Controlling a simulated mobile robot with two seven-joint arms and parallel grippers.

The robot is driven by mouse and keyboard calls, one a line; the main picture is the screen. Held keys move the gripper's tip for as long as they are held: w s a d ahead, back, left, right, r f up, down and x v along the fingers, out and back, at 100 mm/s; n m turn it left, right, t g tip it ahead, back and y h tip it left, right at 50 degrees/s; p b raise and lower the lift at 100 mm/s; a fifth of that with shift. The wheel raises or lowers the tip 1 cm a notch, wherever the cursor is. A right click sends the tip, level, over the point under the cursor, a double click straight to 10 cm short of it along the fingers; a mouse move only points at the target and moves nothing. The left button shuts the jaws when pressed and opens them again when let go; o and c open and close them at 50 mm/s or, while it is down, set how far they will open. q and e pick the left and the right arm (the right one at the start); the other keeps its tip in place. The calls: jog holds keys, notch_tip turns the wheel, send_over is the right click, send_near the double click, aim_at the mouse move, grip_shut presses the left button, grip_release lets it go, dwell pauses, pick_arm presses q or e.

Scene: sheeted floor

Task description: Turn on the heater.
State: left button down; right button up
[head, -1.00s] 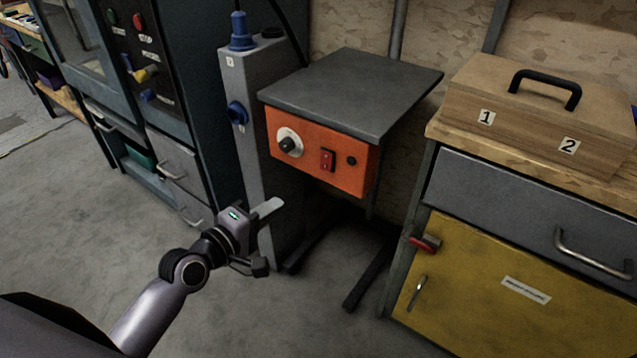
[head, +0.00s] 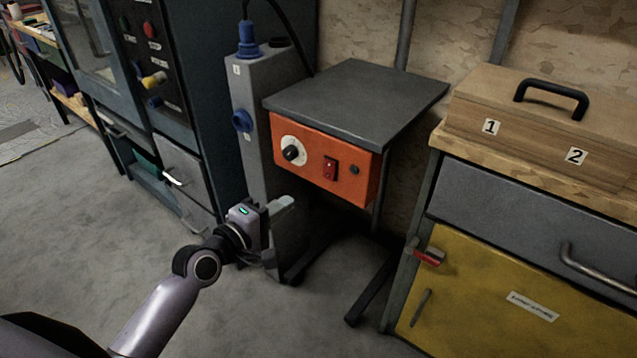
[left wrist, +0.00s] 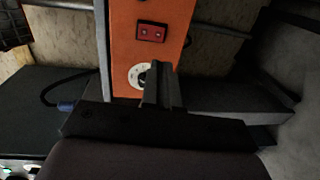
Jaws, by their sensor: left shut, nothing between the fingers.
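The heater is an orange box (head: 350,183) with a dark grey top (head: 355,100) on a dark stand. Its front has a black knob on a white dial (head: 291,152), a red rocker switch (head: 330,168) and a small black button (head: 354,170). My left gripper (head: 285,208) is shut and empty, below and in front of the dial side of the box. In the left wrist view the shut fingers (left wrist: 160,85) overlap part of the white dial (left wrist: 137,76), and the red switch (left wrist: 152,31) shows beyond them. Contact cannot be told. My right gripper is not in view.
A grey post (head: 252,120) with blue plugs stands left of the heater, beside a dark machine cabinet (head: 205,60). A yellow-doored workbench (head: 470,290) with a wooden box (head: 550,120) stands to the right. The floor in front is clear.

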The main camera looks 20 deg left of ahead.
aim_at(327, 177)
pick_arm(q)
jog(key=b+x, duration=0.2)
jog(key=x, duration=0.8)
jog(key=shift+w+d+f+b, duration=0.1)
jog(key=shift+w+d+b, duration=0.05)
jog(key=shift+w+b, duration=0.15)
jog(key=shift+w+d, duration=0.2)
jog(key=shift+w, duration=0.4)
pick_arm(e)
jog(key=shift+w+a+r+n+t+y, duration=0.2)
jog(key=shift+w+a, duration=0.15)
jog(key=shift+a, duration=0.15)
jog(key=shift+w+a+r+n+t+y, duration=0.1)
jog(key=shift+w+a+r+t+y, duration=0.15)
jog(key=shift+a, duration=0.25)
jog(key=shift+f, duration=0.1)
pick_arm(q)
jog(key=shift+w+f+b, duration=0.1)
jog(key=shift+f+b, duration=0.15)
jog(key=shift+b, duration=0.45)
jog(key=shift+r, duration=0.15)
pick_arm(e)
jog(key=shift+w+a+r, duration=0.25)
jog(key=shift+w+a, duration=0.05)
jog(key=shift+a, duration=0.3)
